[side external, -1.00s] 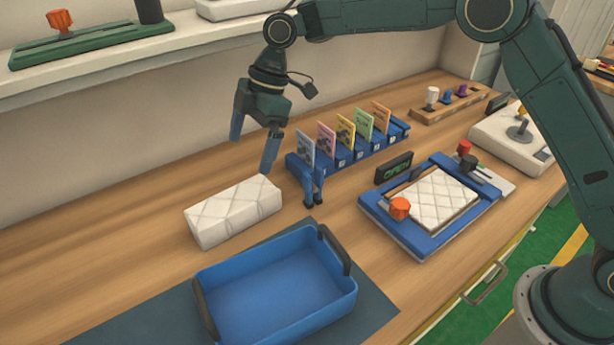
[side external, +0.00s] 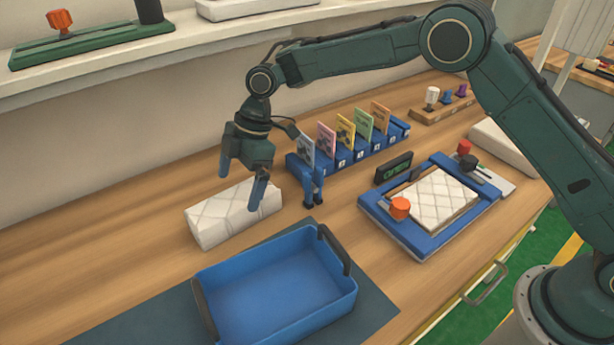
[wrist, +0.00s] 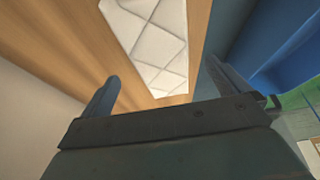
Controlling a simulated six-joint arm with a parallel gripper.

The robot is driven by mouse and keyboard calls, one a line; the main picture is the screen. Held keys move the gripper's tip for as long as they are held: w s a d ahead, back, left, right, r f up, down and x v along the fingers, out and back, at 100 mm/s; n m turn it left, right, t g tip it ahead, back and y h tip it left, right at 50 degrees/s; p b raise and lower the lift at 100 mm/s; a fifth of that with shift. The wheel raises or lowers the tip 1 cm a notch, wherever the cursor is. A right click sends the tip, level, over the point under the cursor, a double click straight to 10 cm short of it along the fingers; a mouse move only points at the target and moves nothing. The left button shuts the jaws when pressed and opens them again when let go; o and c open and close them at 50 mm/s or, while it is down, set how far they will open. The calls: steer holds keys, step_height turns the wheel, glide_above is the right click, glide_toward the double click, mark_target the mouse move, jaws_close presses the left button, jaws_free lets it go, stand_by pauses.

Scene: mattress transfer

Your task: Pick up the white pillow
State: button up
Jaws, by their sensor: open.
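The white quilted pillow (side external: 232,213) lies on the wooden bench, behind the blue bin; it also shows between the fingers in the wrist view (wrist: 150,40). My gripper (side external: 242,190) is open and empty. In the side view its fingers come down over the pillow's right half, with one finger in front of the near side and the other toward the back. I cannot tell whether either finger touches it. A second white quilted pad (side external: 432,199) lies in a blue frame at the right.
The empty blue bin (side external: 280,285) with dark handles stands in front on a dark mat. A blue rack (side external: 345,155) with several coloured cards is close to the right of my gripper. A shelf (side external: 180,50) runs along the back. The bench left of the pillow is clear.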

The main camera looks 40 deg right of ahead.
mark_target(234, 199)
steer(key=shift+x, duration=0.8)
steer(key=shift+x, duration=2.6)
steer(key=shift+s+a+r, duration=0.1)
steer(key=c, duration=1.1)
steer(key=shift+r, duration=5.05)
